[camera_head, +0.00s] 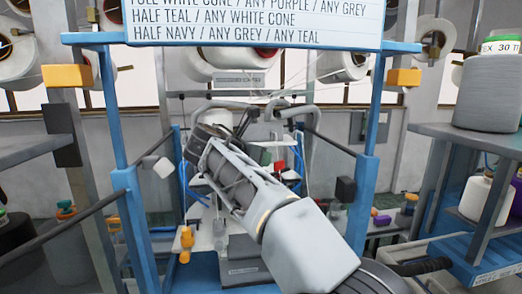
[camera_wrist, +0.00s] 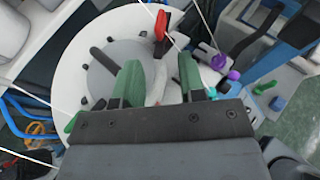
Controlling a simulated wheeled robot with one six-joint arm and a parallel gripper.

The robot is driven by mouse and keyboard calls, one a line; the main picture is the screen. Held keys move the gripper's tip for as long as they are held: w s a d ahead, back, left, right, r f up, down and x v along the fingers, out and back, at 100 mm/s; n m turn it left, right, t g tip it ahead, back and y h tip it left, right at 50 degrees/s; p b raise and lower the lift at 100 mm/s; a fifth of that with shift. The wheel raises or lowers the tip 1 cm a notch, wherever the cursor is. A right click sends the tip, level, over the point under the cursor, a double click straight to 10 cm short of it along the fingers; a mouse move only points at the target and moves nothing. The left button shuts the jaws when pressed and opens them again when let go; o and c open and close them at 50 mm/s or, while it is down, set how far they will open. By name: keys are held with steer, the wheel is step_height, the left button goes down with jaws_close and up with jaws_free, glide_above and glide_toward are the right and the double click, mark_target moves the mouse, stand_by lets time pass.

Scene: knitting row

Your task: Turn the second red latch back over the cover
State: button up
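In the wrist view my gripper (camera_wrist: 159,80) has two green fingers standing well apart, with no object visibly held between them. Beyond them is a round white part with a grey centre (camera_wrist: 118,47), probably the cover. A red latch (camera_wrist: 161,24) stands at its upper right rim, above and between the fingertips. The frames do not show which one is the second latch. In the head view a small red piece (camera_head: 280,165) shows beside my arm, which hides much of the machine.
Dark bars (camera_wrist: 104,59) lie on the round part. Purple knobs (camera_wrist: 219,61) and a green peg (camera_wrist: 278,103) stand to its right. Thin white threads cross the wrist view. In the head view, blue posts (camera_head: 362,205) flank my arm, with a shelf (camera_head: 470,138) at right.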

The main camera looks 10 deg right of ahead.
mark_target(279, 161)
steer(key=p+x, duration=0.2)
steer(key=x, duration=0.9)
steer(key=shift+w+d, duration=0.25)
steer(key=shift+w, duration=0.05)
steer(key=shift+w+d+f+n+t+y+b, duration=0.15)
steer(key=shift+f+n+t+y+b, duration=0.25)
steer(key=shift+b, duration=0.4)
steer(key=s+a+r+m+t+b, duration=0.1)
steer(key=s+a+r+m+b, duration=0.2)
steer(key=m, duration=1)
steer(key=s+a+r+m+t+h+b, duration=0.1)
steer(key=s+a+r+m+b, duration=0.2)
steer(key=s+m, duration=0.4)
steer(key=shift+s+a+r+m+b, duration=0.4)
steer(key=shift+a+r+m, duration=0.6)
steer(key=shift+m, duration=2.3)
steer(key=shift+d+r, duration=0.25)
